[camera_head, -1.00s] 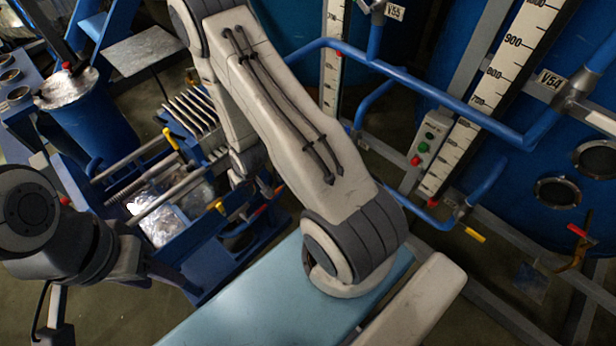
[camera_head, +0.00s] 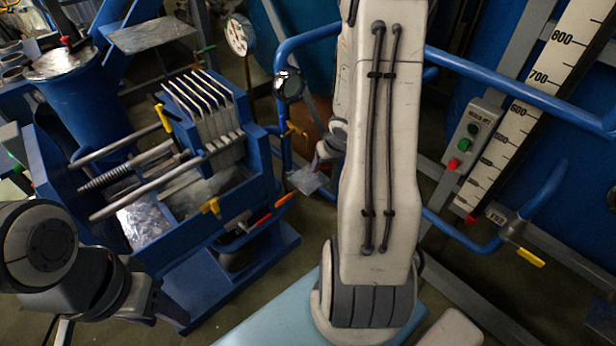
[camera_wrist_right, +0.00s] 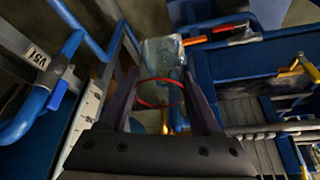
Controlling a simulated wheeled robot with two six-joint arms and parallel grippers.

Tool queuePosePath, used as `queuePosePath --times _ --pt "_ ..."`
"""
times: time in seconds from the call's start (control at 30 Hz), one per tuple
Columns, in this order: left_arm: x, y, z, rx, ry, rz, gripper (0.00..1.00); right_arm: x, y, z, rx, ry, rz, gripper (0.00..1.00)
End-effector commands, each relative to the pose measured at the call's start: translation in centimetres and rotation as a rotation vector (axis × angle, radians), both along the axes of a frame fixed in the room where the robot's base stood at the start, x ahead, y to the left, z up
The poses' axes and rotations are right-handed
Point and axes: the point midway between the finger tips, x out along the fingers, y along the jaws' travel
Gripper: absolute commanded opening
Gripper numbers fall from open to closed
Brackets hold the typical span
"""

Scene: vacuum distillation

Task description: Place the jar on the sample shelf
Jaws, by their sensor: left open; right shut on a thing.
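The jar (camera_wrist_right: 158,82) shows in the right wrist view as a clear body with a red ring. It is between the fingers of my right gripper (camera_wrist_right: 163,92), which is shut on it. A small grey plate (camera_wrist_right: 160,52) lies just beyond the fingertips; I cannot tell for sure that it is the sample shelf. The plate also shows in the head view (camera_head: 308,180), left of my right forearm. My right gripper (camera_head: 328,152) is mostly hidden there behind that arm, and I cannot make out the jar. My left gripper (camera_head: 172,308) is open and low at the left.
A blue filter press (camera_head: 262,165) with white plates stands left of my right arm. A round gauge (camera_head: 240,36) and blue pipes (camera_head: 490,78) stand behind. A control box (camera_head: 470,138) and a blue tank are at the right. A grey-blue surface (camera_head: 270,318) is below.

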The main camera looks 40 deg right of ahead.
Motion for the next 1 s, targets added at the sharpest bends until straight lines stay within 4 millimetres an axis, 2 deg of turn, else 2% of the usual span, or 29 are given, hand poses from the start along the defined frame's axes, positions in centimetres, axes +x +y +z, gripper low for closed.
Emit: queuePosePath --times 0.13,0.3,0.43,0.67,0.9,1.0 --pt "0.0 0.0 -0.7 0.0 0.0 0.0 0.5 3.4 -0.5 -2.3 0.001 0.001 0.007 0.02" --pt "0.0 0.0 -0.5 0.0 0.0 0.0 0.5 7.1 -1.2 -4.3 0.001 0.001 0.006 0.02" --pt "0.0 0.0 0.0 0.0 0.0 0.0 0.5 9.1 -1.7 -5.4 0.0 0.001 0.004 0.02" --pt "0.0 0.0 -0.5 0.0 0.0 0.0 0.5 10.2 -1.9 -6.7 0.0 -0.001 0.002 0.02" --pt "0.0 0.0 -3.7 0.0 0.0 0.0 0.5 10.1 -1.9 -9.9 0.001 0.0 0.003 0.02" --pt "0.0 0.0 -4.2 0.001 0.001 0.0 0.5 10.1 -1.9 -10.5 0.001 -0.001 0.003 0.02"
